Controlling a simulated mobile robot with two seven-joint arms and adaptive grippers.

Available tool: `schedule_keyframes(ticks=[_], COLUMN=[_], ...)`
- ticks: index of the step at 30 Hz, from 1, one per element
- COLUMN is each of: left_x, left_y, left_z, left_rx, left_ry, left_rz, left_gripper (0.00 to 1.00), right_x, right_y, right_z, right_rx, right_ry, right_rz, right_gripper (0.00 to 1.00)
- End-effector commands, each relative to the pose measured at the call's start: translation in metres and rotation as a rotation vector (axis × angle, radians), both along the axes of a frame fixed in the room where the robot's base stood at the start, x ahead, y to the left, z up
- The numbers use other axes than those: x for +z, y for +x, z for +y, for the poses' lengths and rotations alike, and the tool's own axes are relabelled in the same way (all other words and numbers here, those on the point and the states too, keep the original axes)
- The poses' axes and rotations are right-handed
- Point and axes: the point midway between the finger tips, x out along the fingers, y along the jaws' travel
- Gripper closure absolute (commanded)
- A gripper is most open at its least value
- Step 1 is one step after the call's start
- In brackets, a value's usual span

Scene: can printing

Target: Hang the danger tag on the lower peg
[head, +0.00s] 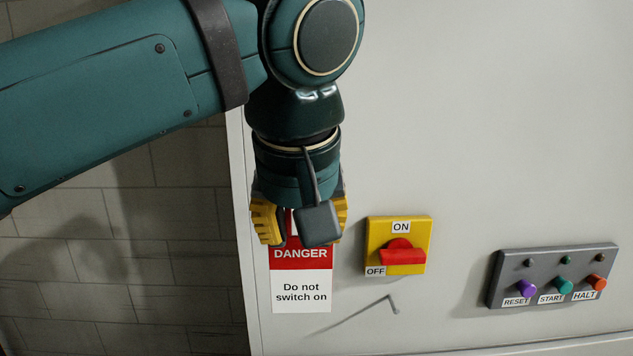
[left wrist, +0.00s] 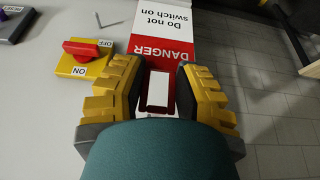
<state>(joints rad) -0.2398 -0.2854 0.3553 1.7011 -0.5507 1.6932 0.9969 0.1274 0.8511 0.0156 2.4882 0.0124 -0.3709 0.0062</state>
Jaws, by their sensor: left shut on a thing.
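The danger tag (head: 301,292) is a red and white card reading "DANGER Do not switch on". It hangs upright in front of the grey cabinet, left of the yellow switch. My left gripper (head: 303,228) is shut on the tag's upper part, with yellow fingers on either side. In the left wrist view the tag (left wrist: 164,35) has a red-framed pale opening between the fingers (left wrist: 160,80). A thin bent metal peg (head: 390,303) sticks out of the cabinet below the switch, right of the tag; it also shows in the left wrist view (left wrist: 98,20). My right gripper is not in view.
The yellow switch (head: 420,235) with a red handle, labelled ON and OFF, is close to the right of the gripper. A grey button box (head: 495,285) is farther right. The cabinet (head: 520,130) front is otherwise clear. A tiled wall is at left.

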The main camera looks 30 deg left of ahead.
Motion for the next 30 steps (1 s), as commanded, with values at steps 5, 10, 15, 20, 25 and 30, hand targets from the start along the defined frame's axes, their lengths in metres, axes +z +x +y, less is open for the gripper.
schedule_keyframes(ticks=[5, 10, 15, 20, 25, 30], left_x=[0.0, 0.0, 0.0, 0.0, 0.0, -0.005], left_y=[0.039, 0.07, 0.085, 0.091, 0.111, 0.125], left_z=[0.023, 0.042, 0.052, 0.055, 0.067, 0.077], left_rx=[0.002, 0.003, 0.001, 0.001, 0.003, 0.0], left_ry=[-0.001, 0.0, 0.0, 0.0, 0.0, 0.001], left_rz=[0.003, 0.002, 0.0, 0.001, 0.002, 0.002], left_gripper=[0.93, 0.93, 0.93, 0.93, 0.93, 0.93], right_x=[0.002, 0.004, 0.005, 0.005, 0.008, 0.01], right_y=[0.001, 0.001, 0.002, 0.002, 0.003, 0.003], right_z=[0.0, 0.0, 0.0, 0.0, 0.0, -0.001], right_rx=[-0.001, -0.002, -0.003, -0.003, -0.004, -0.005], right_ry=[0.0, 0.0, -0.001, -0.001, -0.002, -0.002], right_rz=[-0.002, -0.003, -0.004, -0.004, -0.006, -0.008], right_gripper=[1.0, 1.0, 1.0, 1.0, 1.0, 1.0])
